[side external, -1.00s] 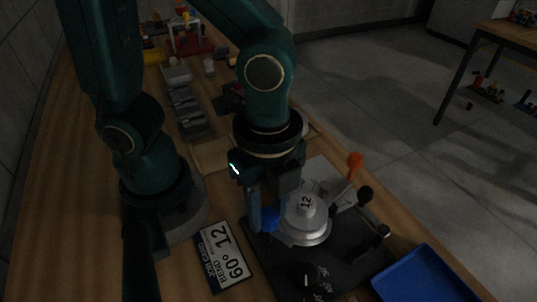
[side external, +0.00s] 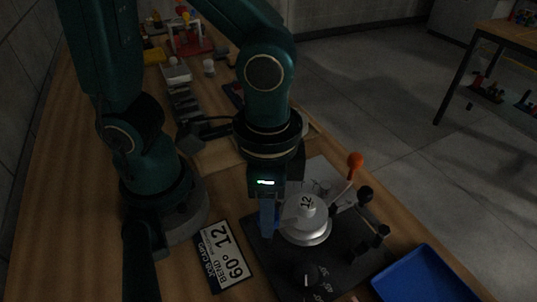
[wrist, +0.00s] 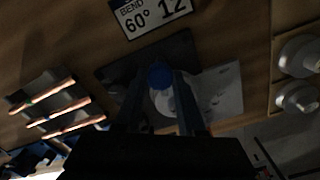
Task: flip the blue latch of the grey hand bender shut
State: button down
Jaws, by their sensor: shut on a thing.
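The grey hand bender (side external: 305,232) stands on a dark base plate, with a round former marked 12. It also shows in the wrist view (wrist: 217,92). Its blue latch (wrist: 160,75) appears as a round blue end between my fingers in the wrist view. My gripper (wrist: 158,103) points down at the bender's left side and is shut on the latch. In the side view my gripper (side external: 269,228) stands beside the round former and mostly hides the latch.
A job card (side external: 223,255) reading BEND 60° 12 lies left of the bender. A blue tray (side external: 428,272) lies at the front right. Copper-coloured tubes (wrist: 55,102) rest at the left of the wrist view. Pale round parts (wrist: 298,97) sit at its right.

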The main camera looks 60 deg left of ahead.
jog(key=shift+n, duration=1.3)
jog(key=c, duration=0.5)
grip_release()
jog(key=shift+r, duration=2.6)
